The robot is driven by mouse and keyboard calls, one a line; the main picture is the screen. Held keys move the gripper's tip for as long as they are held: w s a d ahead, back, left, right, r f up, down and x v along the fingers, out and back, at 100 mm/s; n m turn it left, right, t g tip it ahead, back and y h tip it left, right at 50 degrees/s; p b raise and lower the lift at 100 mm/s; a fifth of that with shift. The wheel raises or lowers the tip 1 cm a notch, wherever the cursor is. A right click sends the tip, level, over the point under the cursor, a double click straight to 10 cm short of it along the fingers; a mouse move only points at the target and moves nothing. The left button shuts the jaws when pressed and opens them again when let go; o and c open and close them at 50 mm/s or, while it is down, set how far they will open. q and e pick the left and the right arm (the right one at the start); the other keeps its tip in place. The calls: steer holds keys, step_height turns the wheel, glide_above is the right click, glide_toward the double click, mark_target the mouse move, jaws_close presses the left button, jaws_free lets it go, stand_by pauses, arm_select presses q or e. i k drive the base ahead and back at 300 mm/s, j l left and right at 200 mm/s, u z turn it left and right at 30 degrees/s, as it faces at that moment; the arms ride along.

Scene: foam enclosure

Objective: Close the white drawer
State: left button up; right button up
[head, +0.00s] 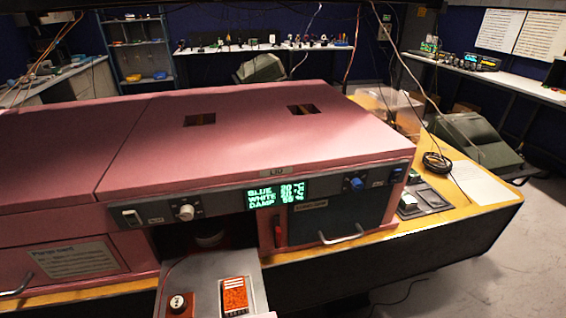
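A drawer (204,274) is pulled out of the front of a pink machine (250,125) and reaches down to the bottom edge of the head view. Its top surface is grey with pale edges, and its near end is cut off by the frame. Neither of my grippers is in view.
A dark front door (330,220) with a silver handle (342,237) is to the right of the drawer. Above runs a control panel with a lit green display (277,194). The yellow bench (470,212) carries a cable coil (437,162). Grey floor (500,285) is free at right.

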mark_target(189, 270)
steer(key=u, duration=0.85)
